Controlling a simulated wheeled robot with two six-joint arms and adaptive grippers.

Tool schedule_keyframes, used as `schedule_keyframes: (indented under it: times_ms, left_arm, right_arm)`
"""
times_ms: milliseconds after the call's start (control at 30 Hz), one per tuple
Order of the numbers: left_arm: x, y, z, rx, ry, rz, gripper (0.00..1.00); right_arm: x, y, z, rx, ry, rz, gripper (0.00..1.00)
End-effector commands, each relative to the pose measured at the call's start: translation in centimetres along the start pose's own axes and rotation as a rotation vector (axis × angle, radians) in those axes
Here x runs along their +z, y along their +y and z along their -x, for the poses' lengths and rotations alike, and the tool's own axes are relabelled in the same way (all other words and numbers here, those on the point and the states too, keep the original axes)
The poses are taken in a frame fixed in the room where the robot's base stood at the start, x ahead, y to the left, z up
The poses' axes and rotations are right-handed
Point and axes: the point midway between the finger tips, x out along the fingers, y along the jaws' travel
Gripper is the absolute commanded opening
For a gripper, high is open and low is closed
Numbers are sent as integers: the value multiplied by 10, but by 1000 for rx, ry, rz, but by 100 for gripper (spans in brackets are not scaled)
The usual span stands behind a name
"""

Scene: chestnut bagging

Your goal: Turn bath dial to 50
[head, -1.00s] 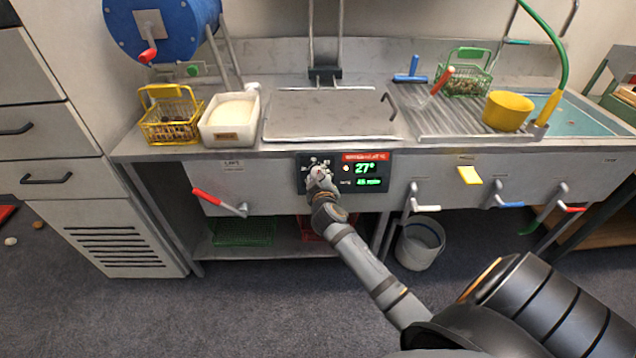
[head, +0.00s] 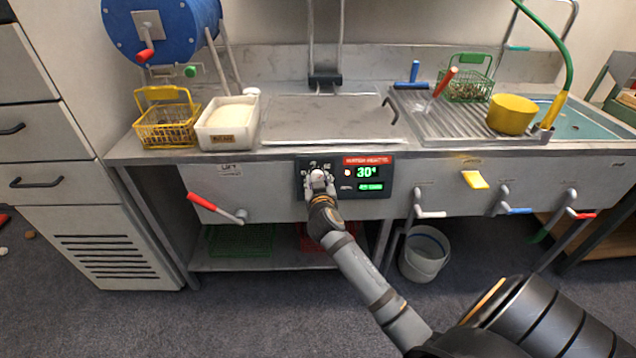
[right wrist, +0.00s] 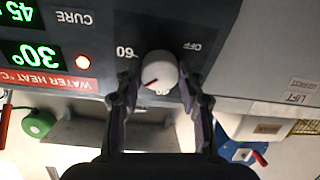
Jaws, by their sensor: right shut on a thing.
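The water heater panel (head: 345,185) is a dark plate on the front of the sink bench, with a red label and a green readout (head: 366,171) of 30°. The same readout shows upside down in the right wrist view (right wrist: 28,53). The bath dial (right wrist: 160,73) is a round white knob with a red pointer line, between the marks 60 and OFF. My right gripper (right wrist: 158,92) is shut on the dial, one finger on each side. In the head view my right gripper (head: 320,185) covers most of the dial. My left gripper is not in view.
A red-handled lift lever (head: 215,206) is left of the panel, and several coloured levers (head: 475,180) are to the right. A yellow basket (head: 167,122), a white tub (head: 228,124) and a metal lid (head: 330,118) sit above. A white bucket (head: 425,252) stands below.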

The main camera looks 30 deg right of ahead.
Motion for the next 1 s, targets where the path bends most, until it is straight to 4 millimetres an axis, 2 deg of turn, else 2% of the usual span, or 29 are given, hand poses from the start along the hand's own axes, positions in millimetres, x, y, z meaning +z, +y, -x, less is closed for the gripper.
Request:
schedule_keyframes:
  times_ms: [367,400,533,867,1000]
  left_arm:
    - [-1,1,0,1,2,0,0]
    - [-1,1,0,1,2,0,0]
    - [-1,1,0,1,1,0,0]
    - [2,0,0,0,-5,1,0]
    - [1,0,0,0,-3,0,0]
  right_arm:
    - [2,0,0,1,-6,-4,7]
    - [2,0,0,1,-6,-3,44]
    - [2,0,0,0,-4,-3,62]
    - [1,0,2,0,-2,-3,62]
    - [2,-1,22,-2,-3,-5,62]
